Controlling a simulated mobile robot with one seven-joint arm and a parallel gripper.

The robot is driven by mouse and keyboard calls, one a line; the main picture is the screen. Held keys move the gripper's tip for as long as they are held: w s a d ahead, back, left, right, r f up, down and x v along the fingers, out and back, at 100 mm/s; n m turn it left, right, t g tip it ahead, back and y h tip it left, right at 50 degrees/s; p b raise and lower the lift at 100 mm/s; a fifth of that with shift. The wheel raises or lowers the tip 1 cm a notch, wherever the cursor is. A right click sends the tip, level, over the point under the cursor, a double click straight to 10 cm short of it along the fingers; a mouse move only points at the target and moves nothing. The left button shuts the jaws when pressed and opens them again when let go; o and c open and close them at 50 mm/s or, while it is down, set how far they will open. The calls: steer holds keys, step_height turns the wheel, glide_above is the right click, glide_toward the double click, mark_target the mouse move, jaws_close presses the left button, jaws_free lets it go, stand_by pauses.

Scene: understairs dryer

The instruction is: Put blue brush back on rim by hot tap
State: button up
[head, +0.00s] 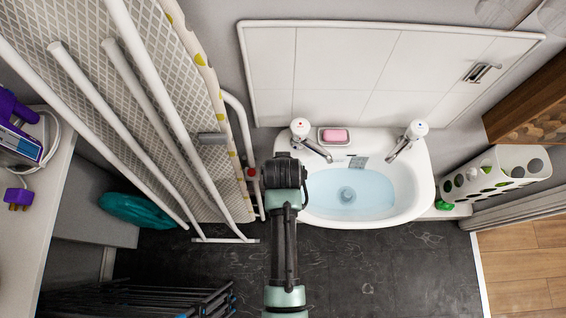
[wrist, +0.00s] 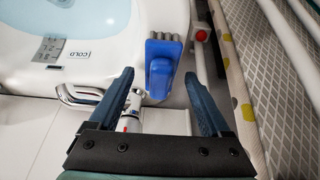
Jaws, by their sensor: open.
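The blue brush (wrist: 160,75), with grey bristles at one end, shows in the wrist view by the edge of the white basin (wrist: 120,20). I cannot tell whether it rests on the rim or just off it. My gripper (wrist: 158,76) is open, and the brush shows between its fingertips, with no clear contact. In the head view my gripper (head: 287,158) is over the basin's left end and hides the brush. The red-marked tap (head: 302,130) stands at the back left of the rim; it also shows between the fingers in the wrist view (wrist: 132,118).
Pink soap (head: 335,135) in a dish lies between the taps; the second tap (head: 414,132) is at the right. An ironing board (head: 165,60) leans close on the left. A red-knobbed pipe (wrist: 201,36) is near the brush. White tiles stand behind.

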steer(key=v, duration=1.3)
steer(key=shift+w, duration=0.1)
steer(key=shift+f, duration=0.1)
